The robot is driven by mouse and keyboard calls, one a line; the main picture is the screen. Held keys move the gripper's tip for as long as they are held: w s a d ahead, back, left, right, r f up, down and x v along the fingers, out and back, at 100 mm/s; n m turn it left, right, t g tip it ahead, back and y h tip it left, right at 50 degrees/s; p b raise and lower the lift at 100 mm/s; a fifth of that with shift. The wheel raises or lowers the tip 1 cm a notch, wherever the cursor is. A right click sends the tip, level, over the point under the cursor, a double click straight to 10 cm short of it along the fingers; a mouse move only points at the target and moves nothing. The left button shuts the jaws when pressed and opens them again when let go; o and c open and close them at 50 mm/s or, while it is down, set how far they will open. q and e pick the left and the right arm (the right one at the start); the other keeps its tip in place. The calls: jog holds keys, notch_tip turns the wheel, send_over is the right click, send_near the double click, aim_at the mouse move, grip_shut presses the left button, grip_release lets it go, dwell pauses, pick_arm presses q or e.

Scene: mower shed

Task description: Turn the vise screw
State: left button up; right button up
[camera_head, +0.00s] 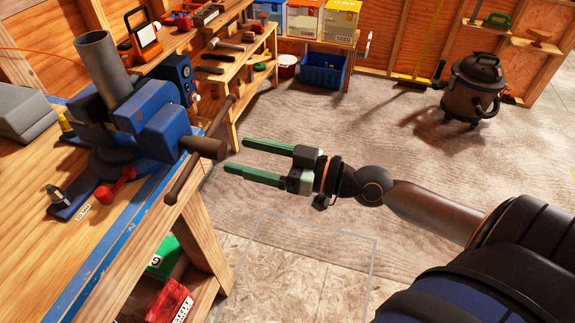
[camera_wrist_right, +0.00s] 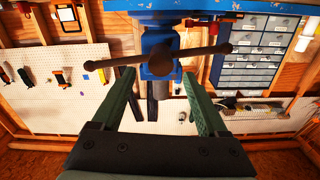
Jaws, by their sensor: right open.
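A blue bench vise (camera_head: 150,120) is mounted on the wooden workbench (camera_head: 120,245) at the left of the head view, with a grey pipe (camera_head: 103,66) standing up at its jaws. Its dark screw end (camera_head: 204,147) points toward my right gripper, and a brown handle bar (camera_head: 182,178) crosses it at a slant. In the right wrist view the handle bar (camera_wrist_right: 158,57) lies nearly level across the blue vise (camera_wrist_right: 160,42), beyond the fingers. My right gripper (camera_head: 236,157) is open and empty, its green fingers just short of the screw end. My left gripper is not in view.
Shelves with tools (camera_head: 222,45) stand behind the bench. A blue crate (camera_head: 323,70) and a shop vacuum (camera_head: 474,88) stand at the back. The floor right of the bench is clear around my arm.

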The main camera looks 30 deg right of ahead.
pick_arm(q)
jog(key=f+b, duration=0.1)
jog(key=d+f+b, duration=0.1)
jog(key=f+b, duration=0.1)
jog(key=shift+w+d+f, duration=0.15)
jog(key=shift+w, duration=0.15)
pick_arm(e)
jog(key=v, duration=0.8)
dwell(0.7)
